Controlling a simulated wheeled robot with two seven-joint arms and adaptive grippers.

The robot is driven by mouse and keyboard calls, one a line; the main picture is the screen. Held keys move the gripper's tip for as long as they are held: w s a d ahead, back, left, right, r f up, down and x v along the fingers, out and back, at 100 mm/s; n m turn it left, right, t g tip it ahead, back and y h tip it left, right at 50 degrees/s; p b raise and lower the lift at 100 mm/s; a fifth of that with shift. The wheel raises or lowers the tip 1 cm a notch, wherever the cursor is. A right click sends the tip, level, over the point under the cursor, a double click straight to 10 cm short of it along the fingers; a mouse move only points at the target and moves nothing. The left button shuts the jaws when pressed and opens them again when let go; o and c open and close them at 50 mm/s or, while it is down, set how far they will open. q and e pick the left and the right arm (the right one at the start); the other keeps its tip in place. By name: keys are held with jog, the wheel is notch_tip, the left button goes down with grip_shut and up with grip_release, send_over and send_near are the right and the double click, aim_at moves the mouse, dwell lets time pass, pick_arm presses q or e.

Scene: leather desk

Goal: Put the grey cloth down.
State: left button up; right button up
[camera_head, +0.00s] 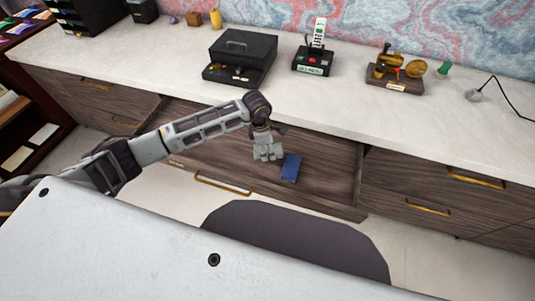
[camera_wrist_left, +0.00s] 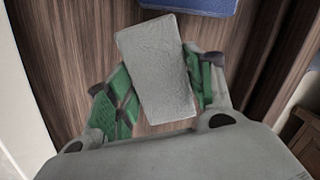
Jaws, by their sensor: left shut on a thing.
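The grey cloth (camera_wrist_left: 157,68) is a pale folded block in the left wrist view, between the green finger pads of my left gripper (camera_wrist_left: 160,92). The gripper is shut on it. In the head view my left gripper (camera_head: 266,150) points down into an open wooden drawer (camera_head: 215,150), just left of a blue box-like item (camera_head: 291,168). The blue item also shows at the top of the left wrist view (camera_wrist_left: 190,4). I cannot tell whether the cloth touches the drawer floor. My right gripper is not in view.
Above the drawer, the white counter (camera_head: 160,75) holds a black cash box (camera_head: 242,50), a small device (camera_head: 314,60) and a brass scale-like piece (camera_head: 397,72). A dark seat (camera_head: 290,235) stands in front. The drawer's right part is empty.

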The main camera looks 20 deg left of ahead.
pick_arm(q)
jog(key=shift+f, duration=0.1)
notch_tip(320, 180, down, 2)
jog(key=shift+f, duration=0.75)
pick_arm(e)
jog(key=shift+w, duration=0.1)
pick_arm(q)
jog(key=shift+f, duration=0.15)
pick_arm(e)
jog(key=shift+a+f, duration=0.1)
pick_arm(q)
jog(key=o, duration=1)
jog(key=shift+c, duration=0.2)
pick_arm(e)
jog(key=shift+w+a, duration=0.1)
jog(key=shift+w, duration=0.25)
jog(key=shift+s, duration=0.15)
